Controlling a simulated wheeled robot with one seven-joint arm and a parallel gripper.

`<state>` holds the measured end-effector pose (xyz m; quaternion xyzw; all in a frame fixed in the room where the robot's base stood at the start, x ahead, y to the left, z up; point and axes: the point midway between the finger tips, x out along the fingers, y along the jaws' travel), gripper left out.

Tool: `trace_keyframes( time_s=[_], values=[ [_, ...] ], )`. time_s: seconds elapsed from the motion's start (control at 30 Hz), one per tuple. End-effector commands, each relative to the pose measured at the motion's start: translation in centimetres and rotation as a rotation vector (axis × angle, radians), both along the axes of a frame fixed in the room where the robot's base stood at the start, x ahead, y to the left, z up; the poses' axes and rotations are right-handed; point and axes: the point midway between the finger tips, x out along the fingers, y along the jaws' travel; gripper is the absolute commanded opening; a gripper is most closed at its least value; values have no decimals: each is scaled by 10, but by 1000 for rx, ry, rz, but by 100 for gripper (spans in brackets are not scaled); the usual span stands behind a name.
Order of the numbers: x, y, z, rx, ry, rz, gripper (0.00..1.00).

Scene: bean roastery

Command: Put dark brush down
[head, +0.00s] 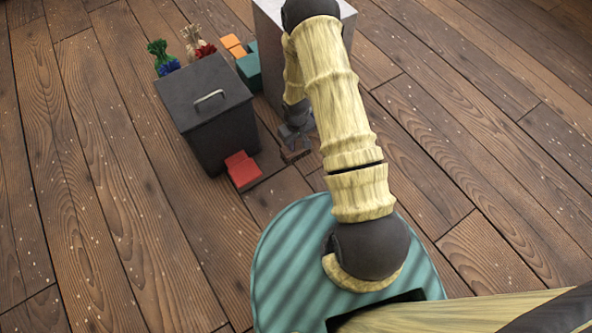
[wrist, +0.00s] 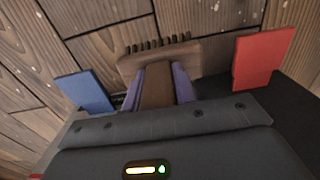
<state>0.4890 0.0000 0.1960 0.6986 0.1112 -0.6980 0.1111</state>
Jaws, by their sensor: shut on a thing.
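The brush is brown with dark bristles. Its head (wrist: 165,58) and handle (wrist: 156,88) show in the wrist view, with the bristles pointing away from my gripper. My gripper (wrist: 157,90) is shut on the handle, with a purple finger on each side. In the head view my gripper (head: 295,132) is low beside the grey cabinet, partly hidden by my arm. The brush (head: 294,155) shows there as a small brown shape just below the gripper, over the floor. I cannot tell whether it touches the floor.
A dark lidded bin (head: 207,108) with a red pedal-like block (head: 242,170) stands left of my gripper. A grey cabinet (head: 272,45) stands behind. Tufted items (head: 163,57), an orange block (head: 233,46) and a teal block (head: 249,68) are behind the bin. Wooden floor is open around them.

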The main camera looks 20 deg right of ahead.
Motion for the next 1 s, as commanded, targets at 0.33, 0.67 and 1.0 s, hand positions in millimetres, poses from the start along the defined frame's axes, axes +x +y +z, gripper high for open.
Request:
trace_keyframes(
  time_s=[0.33, 0.67, 1.0],
  values=[
    [0, 0, -12, 0, 1, -1, 0],
    [0, 0, -62, 0, 0, -2, 0],
    [0, 0, -62, 0, 0, -1, 0]
  ],
)
